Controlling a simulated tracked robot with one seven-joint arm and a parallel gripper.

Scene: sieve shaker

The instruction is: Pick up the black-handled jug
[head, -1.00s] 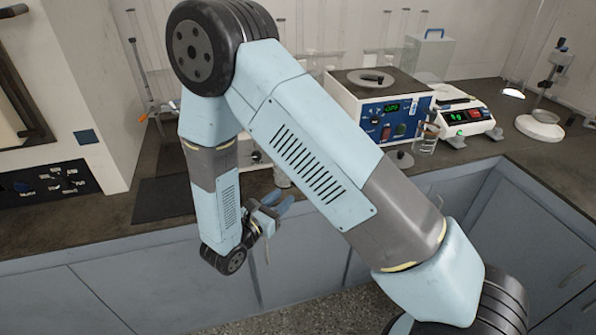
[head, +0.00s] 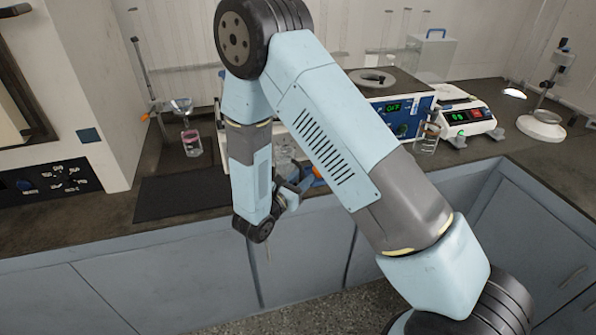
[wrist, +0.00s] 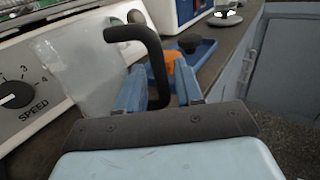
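In the wrist view the jug (wrist: 82,68) is a translucent, whitish vessel with a black handle (wrist: 158,72). It stands upright, left of my gripper and in front of a white machine. My gripper (wrist: 160,78) is open, its two blue fingers on either side of the handle's upright part. A gap shows to the right of the handle; whether the left finger touches it I cannot tell. In the head view my gripper (head: 302,181) is low at the counter's front edge, and my arm hides most of the area around the jug.
A white machine with a SPEED dial (wrist: 15,97) stands close behind the jug. A blue tray (wrist: 201,50) with a dark object lies beyond the fingers, and something orange (wrist: 171,61) shows between them. A balance (head: 465,117) is at the right. A dark mat (head: 182,194) lies bare at left.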

